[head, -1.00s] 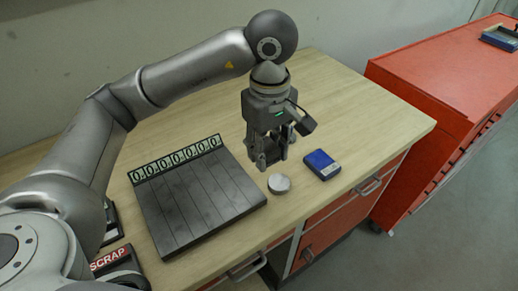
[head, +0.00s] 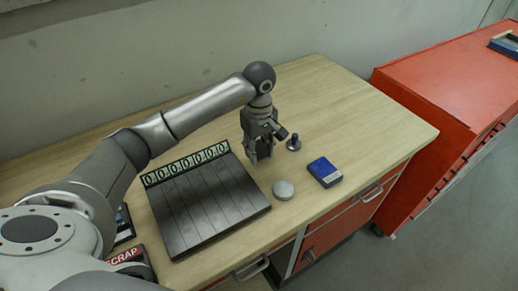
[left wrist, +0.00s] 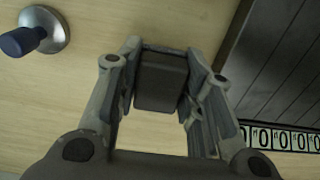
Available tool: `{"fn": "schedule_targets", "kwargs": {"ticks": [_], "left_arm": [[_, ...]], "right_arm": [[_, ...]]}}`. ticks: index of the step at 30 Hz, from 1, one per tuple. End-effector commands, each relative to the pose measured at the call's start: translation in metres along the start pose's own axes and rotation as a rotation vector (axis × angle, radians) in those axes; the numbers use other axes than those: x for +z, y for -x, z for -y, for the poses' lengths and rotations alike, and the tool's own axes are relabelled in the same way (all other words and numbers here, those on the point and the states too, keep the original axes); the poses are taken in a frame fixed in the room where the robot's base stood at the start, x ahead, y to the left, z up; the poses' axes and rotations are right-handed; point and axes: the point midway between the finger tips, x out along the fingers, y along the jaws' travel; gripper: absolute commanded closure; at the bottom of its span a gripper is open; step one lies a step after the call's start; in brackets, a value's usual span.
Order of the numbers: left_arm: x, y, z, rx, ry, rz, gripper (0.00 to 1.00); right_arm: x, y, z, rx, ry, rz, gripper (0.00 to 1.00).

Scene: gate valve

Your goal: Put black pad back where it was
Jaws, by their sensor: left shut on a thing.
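My left gripper (head: 260,157) is shut on the black pad and holds it over the table near the display board's right end. In the left wrist view the dark, block-shaped pad (left wrist: 162,82) sits between the two fingers of the left gripper (left wrist: 163,62). In the head view the pad cannot be told apart from the dark fingers. I cannot tell whether the pad touches the table. My right gripper is not in view.
A dark slatted board (head: 205,205) with a row of "0" displays (head: 186,163) lies left of the gripper. A blue-knobbed metal piece (head: 294,142), a blue device (head: 325,172) and a grey disc (head: 283,190) stand right. A SCRAP box (head: 128,258) is front left.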

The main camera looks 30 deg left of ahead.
Motion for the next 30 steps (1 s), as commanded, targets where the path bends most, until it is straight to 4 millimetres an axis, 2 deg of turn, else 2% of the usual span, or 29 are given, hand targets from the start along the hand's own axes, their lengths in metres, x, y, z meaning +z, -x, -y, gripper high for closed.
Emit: {"fn": "schedule_targets", "kwargs": {"ticks": [1,5,15,29,30], "left_arm": [[0.001,-0.003,0.001,-0.002,0.000,0.004,0.91],[0.001,-0.014,0.000,0.001,0.000,0.001,0.91],[0.000,-0.019,0.000,0.002,0.000,-0.001,0.91],[0.002,-0.033,0.001,-0.005,-0.001,0.002,0.91],[0.002,-0.033,0.002,-0.007,-0.001,0.003,0.64]], "right_arm": [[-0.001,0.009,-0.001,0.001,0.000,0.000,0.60],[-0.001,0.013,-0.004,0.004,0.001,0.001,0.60],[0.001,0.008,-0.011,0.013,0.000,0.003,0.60],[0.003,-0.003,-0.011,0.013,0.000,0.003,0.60],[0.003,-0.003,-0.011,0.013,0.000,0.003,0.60]]}}
